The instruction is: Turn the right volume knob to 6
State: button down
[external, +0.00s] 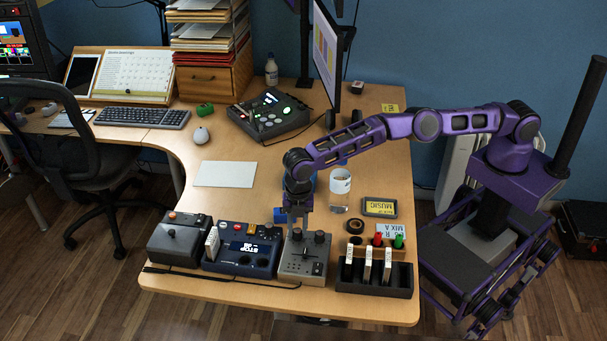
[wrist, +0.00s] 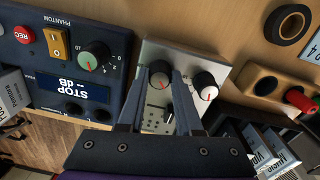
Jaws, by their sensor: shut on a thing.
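A pale grey mixer box (external: 302,265) stands near the front edge of the desk. Two round knobs sit side by side along its far edge. My gripper (external: 296,222) points down onto the left one in the picture and is shut on it. In the wrist view my gripper (wrist: 161,74) has a finger on each side of this knob (wrist: 159,79), whose light top carries a red mark. The other knob (wrist: 206,84), black with a white top and red pointer, is free to the right. The scale numbers around the held knob are mostly hidden or too small to read.
A dark blue box (wrist: 65,60) with an upside-down "STOP" display and its own knob (wrist: 95,55) stands close on the left. A black slotted tray (external: 372,290) and a wooden holder with red and green pieces are on the right. A tape roll (wrist: 287,24) lies behind.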

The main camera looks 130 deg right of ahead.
aim_at(298, 231)
jog(key=m, duration=1.2)
jog(key=shift+m, duration=0.3)
dwell(0.4)
jog(key=c, duration=0.6)
grip_release()
notch_tip(298, 231, up, 8)
jog(key=p, duration=0.4)
jog(key=shift+a+f, duration=0.1)
jog(key=shift+f, duration=0.1)
